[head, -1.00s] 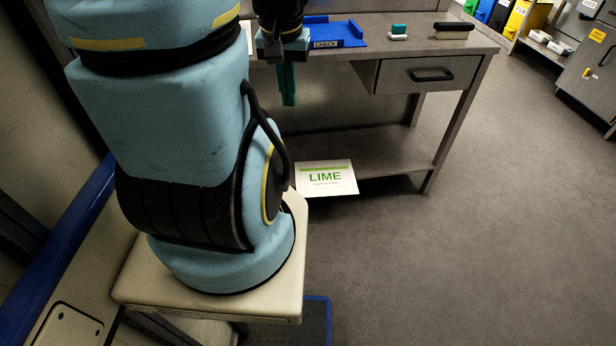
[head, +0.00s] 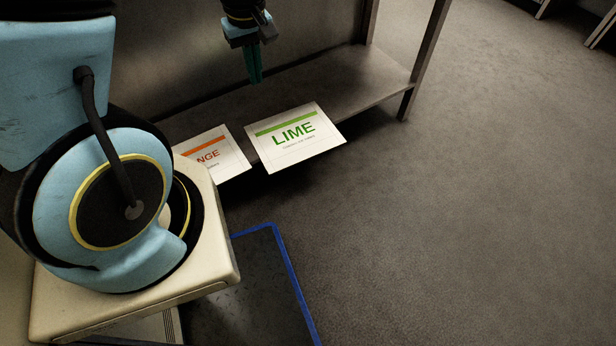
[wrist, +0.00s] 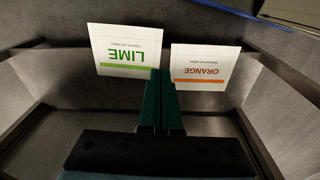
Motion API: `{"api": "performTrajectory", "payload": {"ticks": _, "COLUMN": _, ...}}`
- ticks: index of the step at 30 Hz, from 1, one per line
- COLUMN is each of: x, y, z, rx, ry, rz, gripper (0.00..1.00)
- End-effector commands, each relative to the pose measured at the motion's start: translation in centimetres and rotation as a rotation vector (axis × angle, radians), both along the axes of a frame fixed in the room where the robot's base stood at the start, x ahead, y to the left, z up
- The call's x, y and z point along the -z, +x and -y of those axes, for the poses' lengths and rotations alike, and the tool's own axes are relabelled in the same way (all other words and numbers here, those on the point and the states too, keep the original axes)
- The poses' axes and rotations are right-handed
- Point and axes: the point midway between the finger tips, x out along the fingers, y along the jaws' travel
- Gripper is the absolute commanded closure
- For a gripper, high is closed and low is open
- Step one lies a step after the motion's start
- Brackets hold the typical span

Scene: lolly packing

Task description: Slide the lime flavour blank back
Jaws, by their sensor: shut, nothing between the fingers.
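The lime flavour blank (head: 294,150) is a white card with a green stripe and the word LIME. It lies on the lower shelf with its near part sticking out past the shelf's front edge. It also shows in the wrist view (wrist: 117,72), ahead and left of the fingers. My gripper (head: 255,80) is shut and empty, its green fingers pointing down, above the shelf and behind the lime blank, apart from it. In the wrist view my closed fingers (wrist: 161,85) reach up between the two cards.
A white orange flavour blank (head: 226,160) with an orange stripe lies left of the lime one, also overhanging the edge. The lower shelf (head: 370,80) is bare to the right. A table leg (head: 425,60) stands at its right end. A blue-edged dark mat (head: 268,285) lies on the floor.

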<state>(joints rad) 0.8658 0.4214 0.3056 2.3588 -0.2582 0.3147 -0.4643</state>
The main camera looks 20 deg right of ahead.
Motion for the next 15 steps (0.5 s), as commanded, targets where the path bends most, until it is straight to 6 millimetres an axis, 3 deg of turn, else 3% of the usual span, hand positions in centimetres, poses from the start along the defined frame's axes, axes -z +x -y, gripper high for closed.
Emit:
{"api": "performTrajectory", "payload": {"ticks": 1, "x": 4.4, "y": -0.3, "z": 1.2, "rx": -0.001, "ry": 0.01, "rz": 0.004, "gripper": 1.0}}
{"api": "performTrajectory", "payload": {"ticks": 15, "x": 24.7, "y": -2.9, "z": 10.5, "rx": -0.079, "ry": 0.056, "rz": 0.123, "gripper": 1.0}}
